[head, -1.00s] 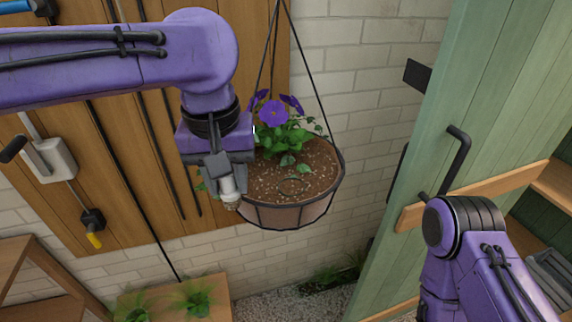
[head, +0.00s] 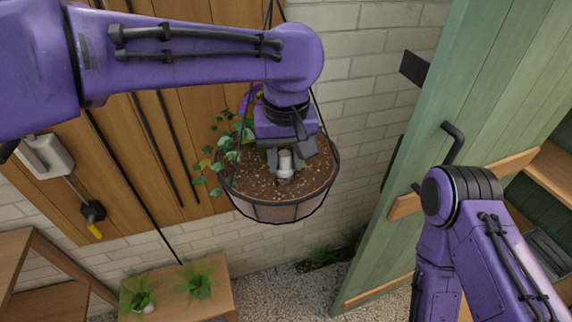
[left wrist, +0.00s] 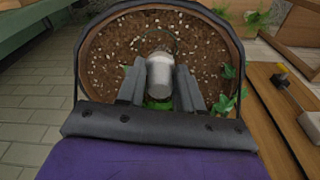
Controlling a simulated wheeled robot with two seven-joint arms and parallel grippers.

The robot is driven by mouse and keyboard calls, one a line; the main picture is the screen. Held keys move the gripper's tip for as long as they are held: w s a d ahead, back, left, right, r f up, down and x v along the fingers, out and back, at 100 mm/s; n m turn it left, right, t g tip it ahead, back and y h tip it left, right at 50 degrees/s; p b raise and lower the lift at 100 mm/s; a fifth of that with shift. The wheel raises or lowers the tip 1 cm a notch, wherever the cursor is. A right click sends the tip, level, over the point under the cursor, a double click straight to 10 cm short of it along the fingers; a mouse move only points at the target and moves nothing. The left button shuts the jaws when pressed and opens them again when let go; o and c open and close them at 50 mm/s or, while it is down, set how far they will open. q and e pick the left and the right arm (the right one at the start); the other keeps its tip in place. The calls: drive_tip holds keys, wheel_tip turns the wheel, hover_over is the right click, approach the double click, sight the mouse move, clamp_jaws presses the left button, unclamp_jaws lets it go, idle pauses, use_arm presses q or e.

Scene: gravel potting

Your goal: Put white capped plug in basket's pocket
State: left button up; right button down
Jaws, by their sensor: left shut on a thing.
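The white capped plug (head: 285,163) is held in my left gripper (head: 286,170), over the soil of the hanging basket (head: 280,212). In the left wrist view the plug (left wrist: 160,75) sits between the two dark fingers of the gripper (left wrist: 161,85), which are shut on it. A thin ring outline, likely the pocket (left wrist: 161,42), shows in the soil just beyond the plug's end in that view. I cannot tell whether the plug touches the soil. My right arm shows at the lower right of the head view, but its gripper is out of view.
A green door (head: 470,110) with a black handle stands at right. A wooden bench (head: 215,290) with small plants is below.

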sight(288, 167)
use_arm(q)
drive_tip(key=f, duration=0.1)
drive_tip(key=f+p, duration=0.1)
drive_tip(key=f, duration=0.1)
drive_tip(key=shift+d+f, duration=0.1)
drive_tip(key=shift+d, duration=0.2)
drive_tip(key=shift+a+f, duration=0.15)
drive_tip(key=o, duration=1)
wheel_tip(288, 167, up, 12)
drive_tip(key=s+b, duration=0.1)
drive_tip(key=shift+s, duration=0.25)
